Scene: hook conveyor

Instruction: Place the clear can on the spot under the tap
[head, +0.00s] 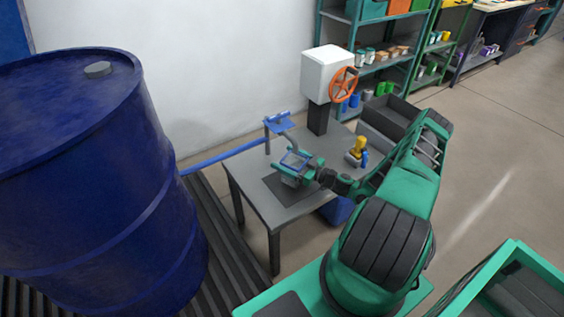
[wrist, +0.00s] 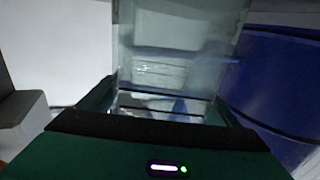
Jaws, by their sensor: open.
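The clear can (head: 294,161) shows as a see-through body at my gripper on the grey table, close to the tap's spout. It fills the upper middle of the wrist view (wrist: 180,45), in front of my fingers. My gripper (head: 294,172) is open, with its fingers on either side of the can's lower part. Whether they touch it I cannot tell. The tap (head: 278,123) has a blue handle and a grey curved spout just behind the can. A dark square (head: 280,189) on the tabletop lies around and under my gripper. The can's base is hidden.
A large blue drum (head: 90,180) stands at the left, and a blue hose (head: 225,155) runs to the table (head: 250,192). A white box with an orange wheel (head: 343,85) stands at the table's back. A yellow and blue item (head: 358,150) sits at the table's right.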

